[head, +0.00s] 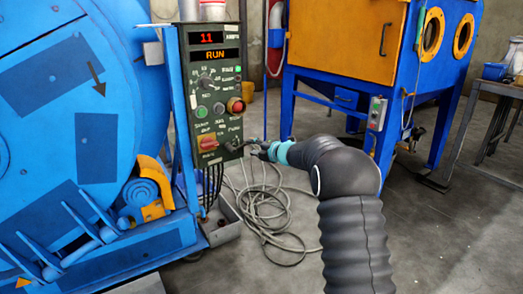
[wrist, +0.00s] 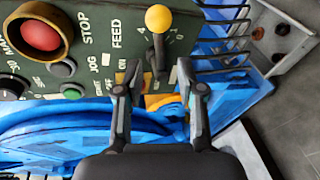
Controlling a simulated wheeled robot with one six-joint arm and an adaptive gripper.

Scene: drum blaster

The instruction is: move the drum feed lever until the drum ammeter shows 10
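The drum ammeter (head: 207,38) on the dark green control panel (head: 212,75) shows 11 in red digits. The drum feed lever (wrist: 157,50) has a yellow ball knob (wrist: 158,18) and a dark shaft, beside the FEED lettering and a numbered scale. My gripper (wrist: 159,78) is open, with one finger on each side of the lever's lower end in the wrist picture. Both fingers look apart from the lever, and the knob lies beyond the fingertips. In the head view my gripper (head: 250,148) is at the panel's lower right, where the lever is hard to make out.
A red stop button (wrist: 41,35) and smaller buttons share the panel. A red-orange rotary switch (head: 208,142) is left of my gripper. The big blue drum machine (head: 75,150) stands left, a blue-and-orange cabinet (head: 345,40) behind right. Cables (head: 265,205) lie on the floor.

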